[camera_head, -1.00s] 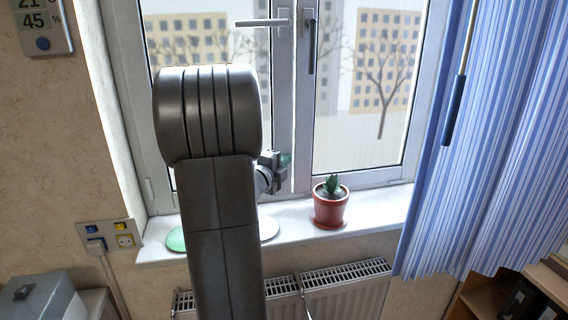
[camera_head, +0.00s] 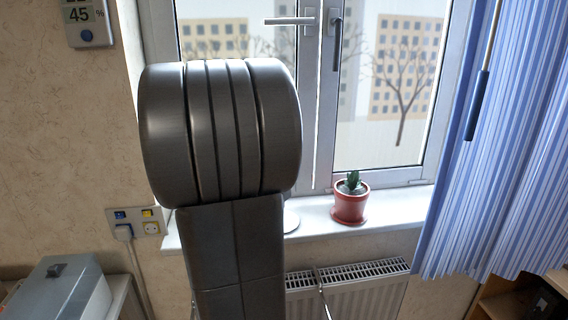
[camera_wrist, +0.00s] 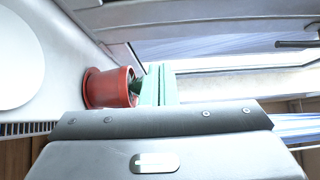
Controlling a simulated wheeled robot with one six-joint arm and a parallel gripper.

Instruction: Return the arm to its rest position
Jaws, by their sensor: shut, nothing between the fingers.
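My arm rises through the middle of the head view and hides my gripper there. In the wrist view my gripper (camera_wrist: 158,85) shows its pale green fingers together, with nothing held between them. A red pot (camera_wrist: 106,88) with a small green plant appears just left of the fingers in that picture, apparently beyond them. In the head view the same pot (camera_head: 350,206) stands upright on the windowsill (camera_head: 400,206), right of my arm.
A white round plate (camera_wrist: 15,60) lies on the sill, mostly hidden in the head view. The window (camera_head: 400,90) has a handle (camera_head: 290,21). A blue curtain (camera_head: 510,150) hangs at right. A radiator (camera_head: 365,290) is below. A grey box (camera_head: 62,290) stands lower left.

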